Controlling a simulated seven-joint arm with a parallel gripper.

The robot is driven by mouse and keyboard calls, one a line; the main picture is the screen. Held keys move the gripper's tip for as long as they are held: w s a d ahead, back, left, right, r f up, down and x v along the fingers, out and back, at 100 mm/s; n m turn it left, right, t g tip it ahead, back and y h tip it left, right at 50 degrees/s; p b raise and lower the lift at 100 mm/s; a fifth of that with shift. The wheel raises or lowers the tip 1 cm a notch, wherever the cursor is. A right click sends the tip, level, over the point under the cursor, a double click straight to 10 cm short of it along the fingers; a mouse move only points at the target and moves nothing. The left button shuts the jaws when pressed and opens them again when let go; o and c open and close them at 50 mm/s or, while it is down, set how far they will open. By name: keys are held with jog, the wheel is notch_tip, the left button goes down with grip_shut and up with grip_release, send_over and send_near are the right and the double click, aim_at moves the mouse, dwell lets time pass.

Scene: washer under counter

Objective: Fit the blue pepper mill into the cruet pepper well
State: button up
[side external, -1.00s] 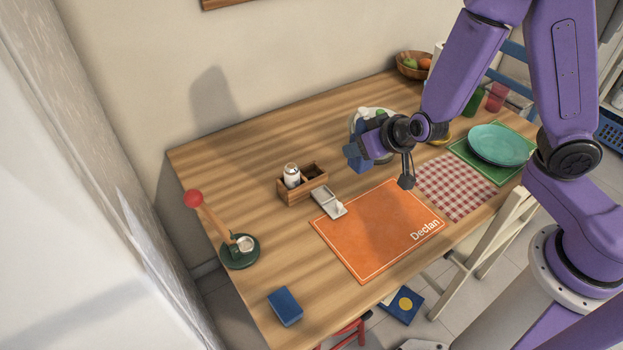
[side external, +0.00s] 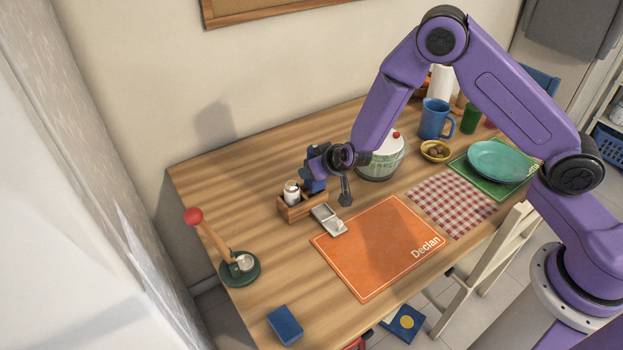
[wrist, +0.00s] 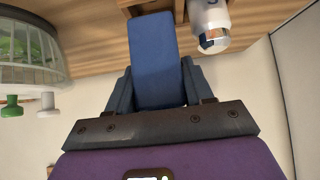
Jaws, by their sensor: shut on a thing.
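The blue pepper mill (wrist: 153,62) is held between the jaws of my gripper (wrist: 158,92), its far end pointing at the cruet. In the side view my gripper (side external: 316,168) is over the right part of the wooden cruet (side external: 298,212), with the mill (side external: 316,186) below it, mostly hidden by the jaws. The mill's lower end is at or just above the right well; I cannot tell whether it is inside. The cruet's edge also shows in the wrist view (wrist: 136,10). A white salt shaker (side external: 292,193) with a metal top stands in the left well.
A small grey tray (side external: 328,219) lies just in front of the cruet, beside the orange mat (side external: 376,250). A green-white salad spinner (side external: 380,158) stands behind right.

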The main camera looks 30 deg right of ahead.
jog(key=shift+x, duration=0.9)
jog(key=shift+a+f, duration=0.15)
jog(key=shift+f, duration=1.4)
jog(key=shift+f, duration=0.1)
jog(key=o, duration=0.9)
jog(key=shift+s+r, duration=0.25)
jog(key=shift+r, duration=0.05)
jog(key=v, duration=1.1)
jog(key=shift+s+r, duration=0.15)
